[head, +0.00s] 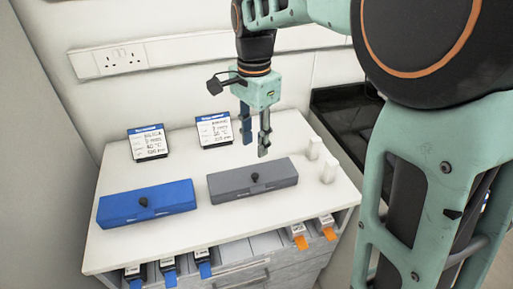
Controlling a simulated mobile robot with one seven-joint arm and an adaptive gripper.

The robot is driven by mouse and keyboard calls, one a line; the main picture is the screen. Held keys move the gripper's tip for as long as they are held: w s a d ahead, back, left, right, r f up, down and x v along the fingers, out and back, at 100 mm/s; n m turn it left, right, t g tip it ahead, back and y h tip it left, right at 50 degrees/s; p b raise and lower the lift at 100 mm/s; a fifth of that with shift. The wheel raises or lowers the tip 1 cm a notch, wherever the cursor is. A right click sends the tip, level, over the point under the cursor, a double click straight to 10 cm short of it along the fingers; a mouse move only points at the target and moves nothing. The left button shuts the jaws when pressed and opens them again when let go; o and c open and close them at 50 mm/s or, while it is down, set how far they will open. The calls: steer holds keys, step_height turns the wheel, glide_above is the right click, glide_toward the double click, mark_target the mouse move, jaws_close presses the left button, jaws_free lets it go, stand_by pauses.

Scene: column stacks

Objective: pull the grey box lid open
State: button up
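The grey box (228,187) lies on the white cabinet top, right of centre. Its lid (276,168) looks closed, with a small black knob (255,177) near the middle. My gripper (255,150) points down above the back of the grey box. Its two fingers are apart, with nothing visible between them. The fingertips appear a little above and behind the knob, apart from the lid. The exact height is hard to tell.
A blue box (170,198) with a black knob lies to the left. Two label cards (149,143) (214,130) stand behind the boxes. Two small white blocks (314,148) (329,170) stand to the right. Columns with blue and orange tabs sit below the front edge.

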mark_target(255, 175)
step_height(255, 175, down, 10)
steer(key=shift+s+f+b, duration=0.1)
steer(key=shift+s+b, duration=0.05)
steer(key=shift+b, duration=0.2)
steer(key=shift+c, duration=0.7)
jaws_close()
